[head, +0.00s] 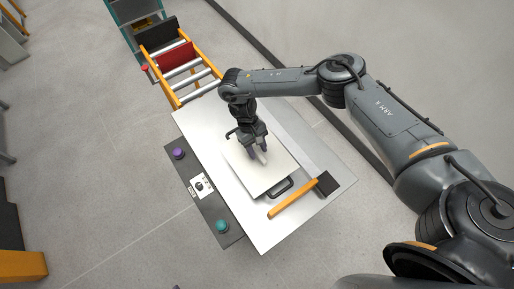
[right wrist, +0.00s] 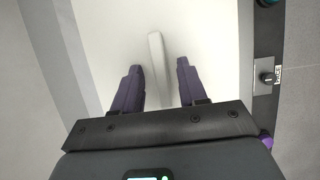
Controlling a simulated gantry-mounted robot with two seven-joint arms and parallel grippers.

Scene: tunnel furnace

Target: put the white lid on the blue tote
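The white lid (head: 277,173) is a flat rectangle lying on the pale table top, with a raised white bar handle (right wrist: 157,65) along its middle. A dark loop handle (head: 281,187) sticks out from under its near edge. I see no blue surface, so I cannot tell whether the tote is beneath the lid. My right gripper (head: 257,155) points down over the lid's middle. In the right wrist view its two purple fingers (right wrist: 160,67) are apart, one on each side of the bar, with gaps between. My left gripper is not in view.
An orange bar (head: 292,200) with a black block (head: 327,183) lies close to the lid's lower right. A dark control panel with a purple button (head: 179,153) and a teal button (head: 222,226) runs along the table's left side. A roller conveyor (head: 181,68) with orange rails adjoins the far end.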

